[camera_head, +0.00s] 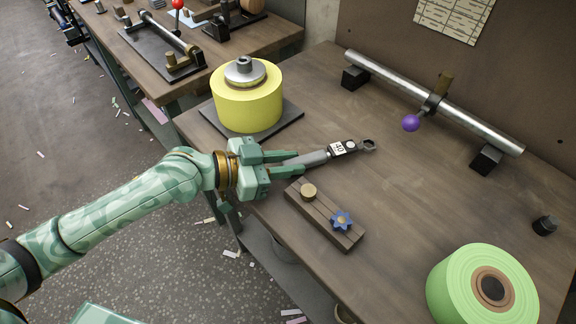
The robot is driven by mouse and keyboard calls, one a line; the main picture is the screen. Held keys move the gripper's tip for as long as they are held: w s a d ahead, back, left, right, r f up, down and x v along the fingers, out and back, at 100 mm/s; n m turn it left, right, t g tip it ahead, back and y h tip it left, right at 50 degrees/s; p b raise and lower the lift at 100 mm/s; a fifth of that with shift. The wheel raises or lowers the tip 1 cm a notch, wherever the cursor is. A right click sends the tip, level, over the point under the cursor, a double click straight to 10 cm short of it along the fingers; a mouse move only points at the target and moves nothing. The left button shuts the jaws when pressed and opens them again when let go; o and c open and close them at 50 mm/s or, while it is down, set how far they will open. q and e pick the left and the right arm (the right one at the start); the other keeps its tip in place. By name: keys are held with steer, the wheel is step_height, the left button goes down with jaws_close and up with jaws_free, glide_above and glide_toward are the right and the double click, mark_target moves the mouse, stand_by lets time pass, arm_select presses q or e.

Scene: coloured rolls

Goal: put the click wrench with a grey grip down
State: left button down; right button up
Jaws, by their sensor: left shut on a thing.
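The click wrench (342,149) has a grey grip, a white label reading 40 and a dark ratchet head pointing right. My left gripper (294,164) is shut on its grey grip, near the left edge of the wooden table (420,195). The wrench lies level or nearly so, close over the table top. I cannot tell whether it touches the wood. The rear of the grip is hidden between my fingers. My right gripper is not in view.
A yellow roll (247,104) stands on a dark plate behind my gripper. A wooden block (324,214) with a round knob and a blue flower knob lies in front. A steel bar (400,87) rests on supports at the back. The table's middle is clear.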

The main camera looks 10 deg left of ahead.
arm_select(q)
steer(key=shift+f, duration=0.4)
steer(key=c, duration=1.5)
jaws_free()
steer(key=shift+c, duration=0.2)
